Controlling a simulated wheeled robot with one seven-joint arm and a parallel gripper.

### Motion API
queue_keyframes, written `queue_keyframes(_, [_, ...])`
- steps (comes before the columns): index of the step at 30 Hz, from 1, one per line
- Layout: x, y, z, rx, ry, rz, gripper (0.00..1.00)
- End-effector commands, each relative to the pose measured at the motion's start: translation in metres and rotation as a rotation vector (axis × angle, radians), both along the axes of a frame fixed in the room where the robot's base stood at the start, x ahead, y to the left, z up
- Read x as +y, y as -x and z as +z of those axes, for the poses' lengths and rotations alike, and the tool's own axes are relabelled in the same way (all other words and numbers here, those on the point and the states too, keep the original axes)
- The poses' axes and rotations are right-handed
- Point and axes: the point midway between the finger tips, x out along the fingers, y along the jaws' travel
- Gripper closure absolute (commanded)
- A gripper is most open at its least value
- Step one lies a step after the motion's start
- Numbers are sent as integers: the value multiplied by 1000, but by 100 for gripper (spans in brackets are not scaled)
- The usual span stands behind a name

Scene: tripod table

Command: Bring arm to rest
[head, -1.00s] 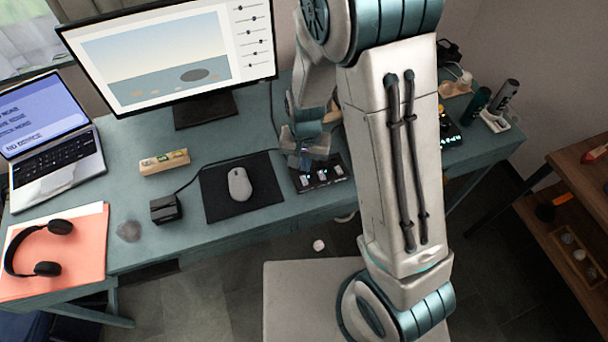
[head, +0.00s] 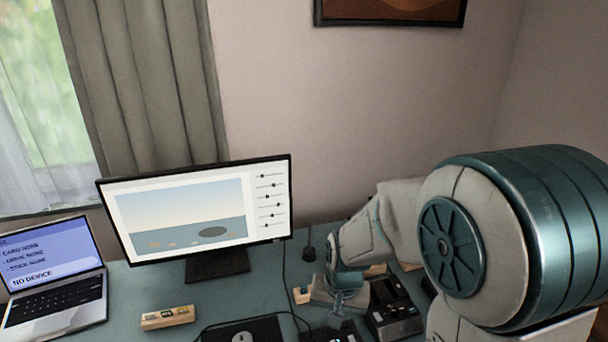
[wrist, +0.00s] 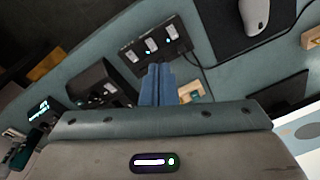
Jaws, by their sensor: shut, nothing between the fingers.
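My gripper (wrist: 157,85) shows in the wrist view with its two blue fingers together and nothing between them. My arm comes in from the right side and covers the desk's right end.
A monitor (head: 185,215) and a laptop (head: 55,270) stand left of my gripper. A small beige block (head: 168,318) lies before the monitor. A dark boxy device (head: 393,308) is close to the gripper's right. The mouse (wrist: 256,16) lies on a black mat.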

Motion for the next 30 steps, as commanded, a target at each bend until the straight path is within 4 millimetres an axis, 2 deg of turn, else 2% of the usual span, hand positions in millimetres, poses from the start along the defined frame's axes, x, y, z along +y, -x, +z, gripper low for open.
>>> queue_keyframes(1, [-8, 5, 16, -23, -7, 8, 100])
queue_keyframes(6, [-30, 26, 59, -81, -8, 55, 100])
queue_keyframes(15, [-67, 77, 115, -180, 41, 125, 100])
queue_keyframes(22, [-82, 106, 133, -219, 85, 156, 100])
queue_keyframes(30, [-85, 112, 136, -225, 95, 163, 100])
